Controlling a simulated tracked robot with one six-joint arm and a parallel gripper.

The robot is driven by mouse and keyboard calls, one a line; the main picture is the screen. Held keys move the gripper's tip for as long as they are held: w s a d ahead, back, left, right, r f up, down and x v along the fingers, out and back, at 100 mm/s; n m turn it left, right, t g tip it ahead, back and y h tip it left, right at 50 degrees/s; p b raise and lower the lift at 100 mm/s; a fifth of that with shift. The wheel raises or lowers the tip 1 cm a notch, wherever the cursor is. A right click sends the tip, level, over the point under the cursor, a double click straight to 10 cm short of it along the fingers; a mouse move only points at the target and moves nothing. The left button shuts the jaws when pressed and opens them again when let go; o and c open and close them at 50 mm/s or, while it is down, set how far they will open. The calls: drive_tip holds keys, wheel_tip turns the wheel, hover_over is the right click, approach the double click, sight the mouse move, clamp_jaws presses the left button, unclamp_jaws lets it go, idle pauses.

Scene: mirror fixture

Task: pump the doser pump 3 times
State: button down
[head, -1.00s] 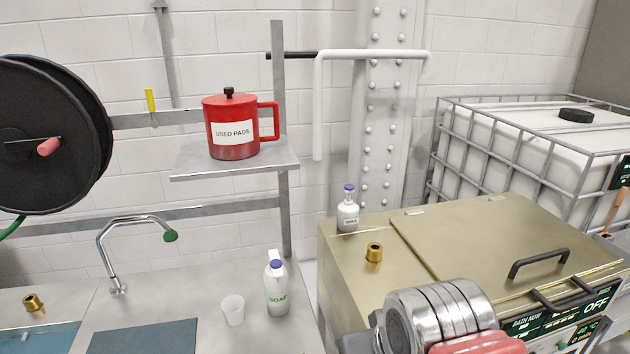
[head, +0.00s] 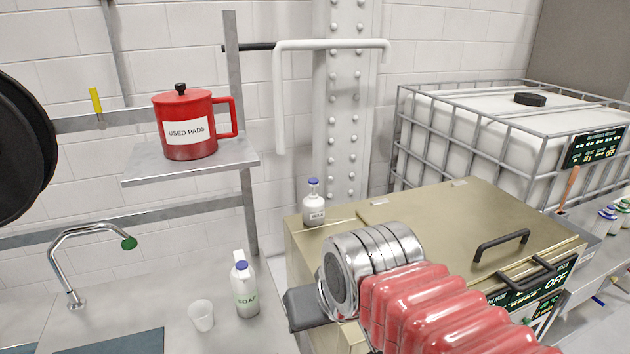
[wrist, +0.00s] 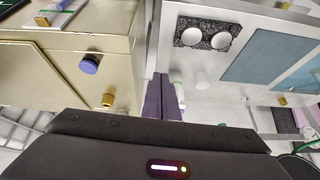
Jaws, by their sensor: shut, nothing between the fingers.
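A small white bottle with a blue pump top (head: 314,208) stands upright on the back left corner of the gold bath housing; its label is too small to read surely. Its blue top also shows from above in the wrist view (wrist: 89,64). A white SOAP bottle with a blue top (head: 245,288) stands on the counter left of the housing. My gripper (head: 303,308) is low at the housing's left front, right of the soap bottle and apart from both. In the wrist view my fingers (wrist: 165,97) are together and empty, partly hiding the soap bottle (wrist: 178,88).
A white cup (head: 201,315) stands beside the soap bottle. A green-tipped tap (head: 128,243) arches over the counter. A shelf (head: 190,172) holds a red USED PADS pot (head: 187,125). A brass fitting (wrist: 108,100) sits on the gold housing. A caged white tank (head: 480,130) stands behind.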

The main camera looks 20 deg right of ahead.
drive_tip(key=w+d+r+m, duration=0.2)
drive_tip(key=w+r, duration=0.5)
drive_tip(key=w, duration=0.3)
wheel_tip(320, 180, up, 8)
drive_tip(key=m+t, duration=0.3)
drive_tip(key=m, duration=0.2)
hover_over(315, 182)
drive_tip(key=shift+r+y, duration=0.15)
drive_tip(key=shift+y, duration=0.25)
drive_tip(key=shift+f, duration=4.45)
